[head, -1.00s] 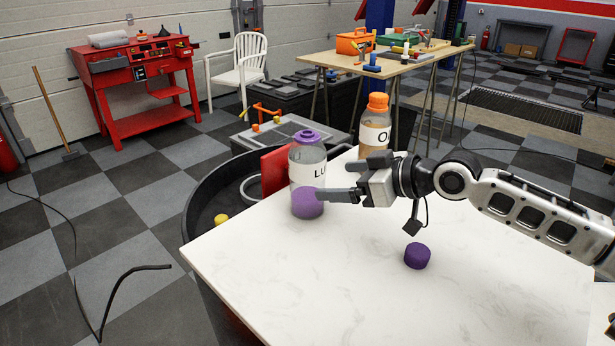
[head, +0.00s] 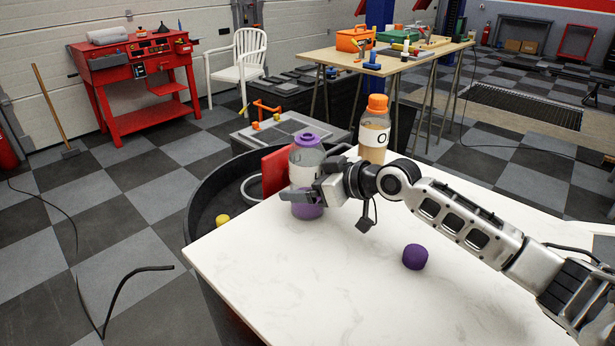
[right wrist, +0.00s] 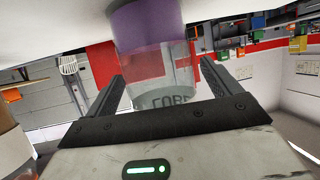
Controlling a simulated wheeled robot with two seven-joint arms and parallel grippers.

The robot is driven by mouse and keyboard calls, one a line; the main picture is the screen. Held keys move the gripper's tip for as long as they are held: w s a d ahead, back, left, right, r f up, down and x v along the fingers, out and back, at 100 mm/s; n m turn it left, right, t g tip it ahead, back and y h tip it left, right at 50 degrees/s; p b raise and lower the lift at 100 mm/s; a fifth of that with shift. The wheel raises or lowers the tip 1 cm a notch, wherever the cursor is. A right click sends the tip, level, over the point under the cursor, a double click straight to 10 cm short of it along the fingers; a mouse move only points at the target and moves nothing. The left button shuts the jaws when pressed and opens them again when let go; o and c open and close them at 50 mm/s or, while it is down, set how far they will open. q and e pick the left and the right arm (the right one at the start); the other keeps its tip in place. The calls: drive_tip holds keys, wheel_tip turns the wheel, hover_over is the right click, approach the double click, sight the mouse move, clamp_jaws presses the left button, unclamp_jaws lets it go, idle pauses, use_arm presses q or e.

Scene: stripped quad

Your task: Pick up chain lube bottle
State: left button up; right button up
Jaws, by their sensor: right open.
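The chain lube bottle (head: 306,157), clear with a purple ring on top, a white label and purple at its base, stands upright on the white table at its far left side. My right gripper (head: 304,182) is open at the bottle, its near finger passing in front of the label. In the right wrist view the bottle (right wrist: 152,45) lies between the two spread fingers (right wrist: 160,76), with a gap visible on either side. My left gripper is not in view.
An orange-capped bottle (head: 374,128) stands behind my right wrist. A purple cap-like piece (head: 415,257) lies on the white table (head: 290,270). A red panel (head: 276,170) stands just left of the lube bottle. The front of the table is clear.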

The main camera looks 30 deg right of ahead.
drive_tip(key=c, duration=1.2)
drive_tip(key=shift+c, duration=0.5)
drive_tip(key=shift+r, duration=0.2)
